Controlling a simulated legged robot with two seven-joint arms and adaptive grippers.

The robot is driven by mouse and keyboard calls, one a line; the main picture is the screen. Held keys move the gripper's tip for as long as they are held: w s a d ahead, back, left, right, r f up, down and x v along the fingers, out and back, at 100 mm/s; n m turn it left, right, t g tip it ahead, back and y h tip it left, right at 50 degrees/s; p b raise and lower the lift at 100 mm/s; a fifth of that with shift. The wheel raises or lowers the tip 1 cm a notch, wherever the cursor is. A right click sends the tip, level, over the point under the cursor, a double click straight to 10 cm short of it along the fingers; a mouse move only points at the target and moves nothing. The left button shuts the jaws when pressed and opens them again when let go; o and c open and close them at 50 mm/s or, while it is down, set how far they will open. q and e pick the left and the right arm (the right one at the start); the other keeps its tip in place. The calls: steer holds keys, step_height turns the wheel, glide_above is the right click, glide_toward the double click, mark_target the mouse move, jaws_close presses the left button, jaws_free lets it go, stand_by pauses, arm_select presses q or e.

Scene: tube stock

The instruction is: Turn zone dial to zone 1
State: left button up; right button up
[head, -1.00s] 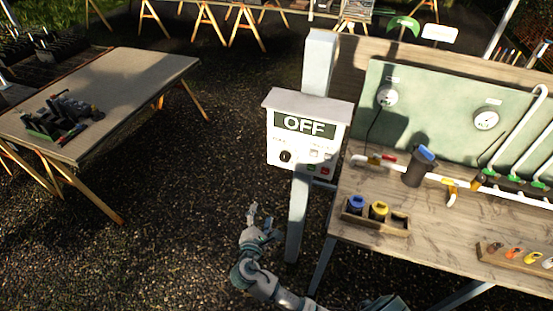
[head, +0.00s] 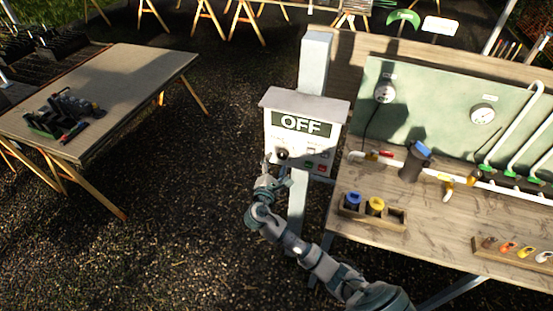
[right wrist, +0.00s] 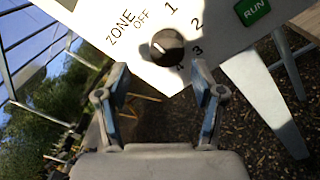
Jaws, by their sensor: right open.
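The white control box (head: 292,133) is fixed to a post and its display reads OFF. The black zone dial (head: 283,154) sits low on the left of its face. In the right wrist view the round dial (right wrist: 168,47) is ringed by the labels OFF, 1, 2 and 3. My right gripper (head: 275,165) is just below and in front of the dial. In the right wrist view its open fingers (right wrist: 161,78) are on either side, short of the dial, with nothing between them. My left gripper is not in view.
A green RUN button (right wrist: 254,11) is beside the dial. A wooden bench (head: 440,225) with pipes, gauges and a holder of blue and yellow caps stands at the right. Another table (head: 130,90) is at the left.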

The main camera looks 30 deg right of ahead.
mark_target(283, 158)
steer(key=d, duration=0.1)
steer(key=w+d, duration=0.1)
steer(key=d, duration=0.2)
steer(key=shift+w+f, duration=0.3)
steer(key=shift+f, duration=0.05)
steer(key=shift+d, duration=0.15)
steer(key=shift+a, duration=0.3)
steer(key=shift+a+r, duration=0.2)
steer(key=shift+a, duration=0.5)
steer(key=c, duration=0.8)
steer(key=shift+a, duration=0.1)
steer(key=c, duration=0.3)
steer(key=shift+c, duration=0.2)
steer(key=shift+d+r, duration=0.1)
steer(key=shift+d, duration=0.25)
steer(key=shift+m, duration=0.6)
steer(key=m+b, duration=0.3)
steer(key=m, duration=0.1)
steer(key=shift+m+b, duration=0.35)
steer(key=shift+m, duration=0.05)
arm_select(q)
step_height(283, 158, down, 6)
steer(key=b, duration=0.3)
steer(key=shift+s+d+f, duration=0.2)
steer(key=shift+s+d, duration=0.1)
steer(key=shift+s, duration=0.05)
arm_select(e)
steer(key=shift+m+h, duration=0.4)
steer(key=shift+m, duration=1.7)
